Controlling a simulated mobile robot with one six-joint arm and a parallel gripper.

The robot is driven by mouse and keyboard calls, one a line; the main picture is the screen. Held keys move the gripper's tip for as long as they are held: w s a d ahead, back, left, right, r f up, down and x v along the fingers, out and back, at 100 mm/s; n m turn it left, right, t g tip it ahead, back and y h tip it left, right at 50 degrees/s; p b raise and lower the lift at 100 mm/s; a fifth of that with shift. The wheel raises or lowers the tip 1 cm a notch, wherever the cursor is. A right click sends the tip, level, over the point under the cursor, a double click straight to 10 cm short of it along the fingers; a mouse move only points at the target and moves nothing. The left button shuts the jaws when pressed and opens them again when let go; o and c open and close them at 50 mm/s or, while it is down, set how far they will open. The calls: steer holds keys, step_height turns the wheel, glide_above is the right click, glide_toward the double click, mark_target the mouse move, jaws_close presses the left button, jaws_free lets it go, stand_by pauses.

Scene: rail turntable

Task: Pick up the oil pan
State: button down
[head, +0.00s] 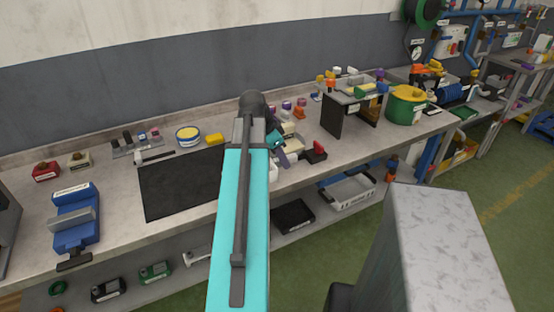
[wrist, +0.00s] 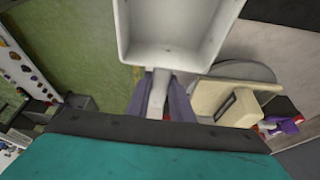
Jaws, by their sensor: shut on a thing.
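The oil pan (wrist: 178,50) is a pale grey-white open tray with raised walls and a short handle. It fills the top middle of the wrist view, and its far part is cut off by the frame. My gripper (wrist: 165,95) has purple fingers, shut on the pan's handle from both sides. In the head view my gripper (head: 281,156) is by the workbench's front edge, mostly behind my turquoise arm. Only a pale sliver of the pan shows beside the arm there.
In the wrist view a cream block (wrist: 228,102) on a grey round plate lies close right of the pan. The workbench (head: 190,215) holds a black mat (head: 180,185), a blue vise (head: 76,222) and a black stand (head: 350,115). A white crate (head: 350,192) sits on the lower shelf.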

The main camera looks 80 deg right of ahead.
steer(key=shift+w, duration=0.15)
stand_by(0.7)
